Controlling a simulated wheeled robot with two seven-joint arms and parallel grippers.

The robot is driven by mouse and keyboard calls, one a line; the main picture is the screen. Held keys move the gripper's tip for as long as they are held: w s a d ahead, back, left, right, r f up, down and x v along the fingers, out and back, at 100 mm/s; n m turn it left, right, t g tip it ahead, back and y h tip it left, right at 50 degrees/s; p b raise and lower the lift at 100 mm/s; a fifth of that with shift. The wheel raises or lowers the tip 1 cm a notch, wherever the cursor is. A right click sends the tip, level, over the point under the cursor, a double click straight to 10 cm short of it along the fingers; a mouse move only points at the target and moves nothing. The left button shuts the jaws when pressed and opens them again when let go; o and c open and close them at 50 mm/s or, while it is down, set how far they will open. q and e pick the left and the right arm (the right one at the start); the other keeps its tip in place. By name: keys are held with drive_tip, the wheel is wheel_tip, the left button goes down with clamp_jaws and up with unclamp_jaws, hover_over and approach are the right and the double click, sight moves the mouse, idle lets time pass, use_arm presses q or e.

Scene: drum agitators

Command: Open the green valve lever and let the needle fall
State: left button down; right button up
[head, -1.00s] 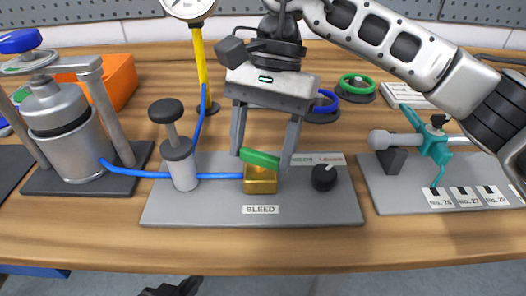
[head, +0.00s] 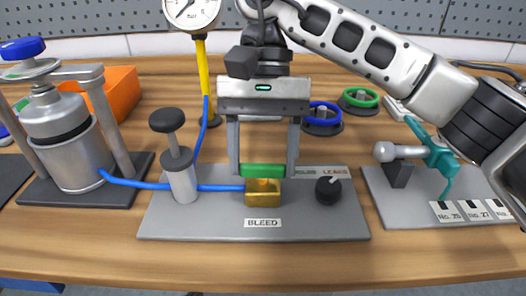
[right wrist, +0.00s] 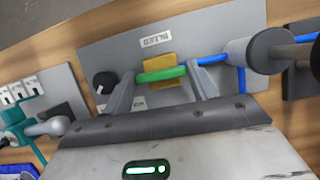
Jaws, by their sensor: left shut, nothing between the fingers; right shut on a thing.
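The green valve lever (head: 263,170) sits on the brass valve block (head: 263,193) behind the BLEED label and lies straight across the block, left to right. My right gripper (head: 263,168) comes down from above, its two fingers at the lever's ends, shut on it. The right wrist view also shows the green lever (right wrist: 160,75) spanning between the fingers. The pressure gauge (head: 191,10) stands on a yellow stem behind; its top is cut off, and its thin dark needle seems to point to the lower left. My left gripper (head: 194,293) barely shows at the bottom edge, shut and empty.
A black knob (head: 328,189) sits right of the valve and a plunger pump (head: 180,165) left, joined by blue hose. A metal vessel (head: 75,150) stands at the left. A teal-handled tool (head: 437,157) lies on the right plate. The table front is clear.

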drive_tip(key=shift+r, duration=0.1)
drive_tip(key=o, duration=1)
use_arm(q)
drive_tip(key=r+p, duration=0.1)
drive_tip(key=p, duration=0.2)
drive_tip(key=r+p, duration=0.1)
drive_tip(key=p, duration=0.3)
drive_tip(key=shift+s+a+r+g+y, duration=0.15)
drive_tip(key=shift+a+g+y, duration=0.15)
drive_tip(key=shift+a+y, duration=0.1)
use_arm(e)
drive_tip(key=v, duration=1.6)
use_arm(q)
drive_tip(key=shift+s, duration=0.1)
use_arm(e)
drive_tip(key=shift+s, duration=0.15)
